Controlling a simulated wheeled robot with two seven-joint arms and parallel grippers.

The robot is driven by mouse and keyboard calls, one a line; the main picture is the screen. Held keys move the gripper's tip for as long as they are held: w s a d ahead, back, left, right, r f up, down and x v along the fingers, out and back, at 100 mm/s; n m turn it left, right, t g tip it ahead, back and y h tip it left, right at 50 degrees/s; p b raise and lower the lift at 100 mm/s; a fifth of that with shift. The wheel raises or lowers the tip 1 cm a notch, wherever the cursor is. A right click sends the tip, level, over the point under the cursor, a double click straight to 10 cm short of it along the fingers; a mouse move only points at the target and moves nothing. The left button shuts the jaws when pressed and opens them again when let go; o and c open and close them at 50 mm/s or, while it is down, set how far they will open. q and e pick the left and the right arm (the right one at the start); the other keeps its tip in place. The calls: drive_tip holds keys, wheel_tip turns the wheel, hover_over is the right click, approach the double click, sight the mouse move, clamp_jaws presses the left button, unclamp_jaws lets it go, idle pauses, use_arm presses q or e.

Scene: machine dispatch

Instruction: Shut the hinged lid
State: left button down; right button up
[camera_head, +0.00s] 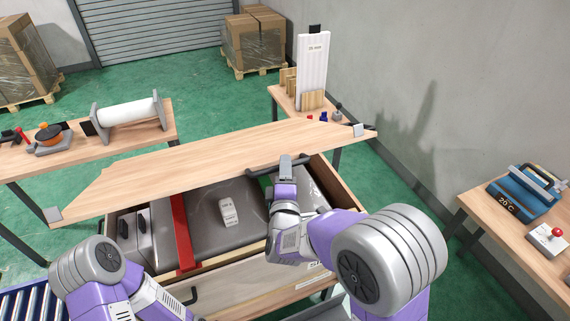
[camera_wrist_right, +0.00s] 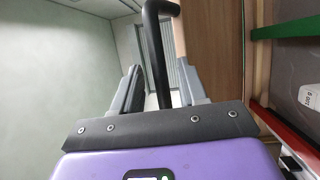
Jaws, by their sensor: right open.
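The wooden lid (camera_head: 190,163) stands part-way open above the crate (camera_head: 345,190), its far side farther from me and its near edge raised over the contents. My right gripper (camera_head: 287,163) is at this handle. In the right wrist view the black bar (camera_wrist_right: 156,60) passes between the open fingers, with no clear grip on it. Inside the crate are a grey machine (camera_head: 205,195) and a red strap (camera_head: 181,230). My left arm shows at lower left; its gripper is out of view.
A table on the left holds a white roller (camera_head: 127,112) and an orange-topped device (camera_head: 48,132). A right table holds a blue device (camera_head: 525,190) and a red-knobbed box (camera_head: 547,238). A small table (camera_head: 285,97) stands behind. Blue-edged rollers (camera_head: 25,303) are at lower left.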

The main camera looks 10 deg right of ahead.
drive_tip(key=shift+x, duration=0.75)
clamp_jaws()
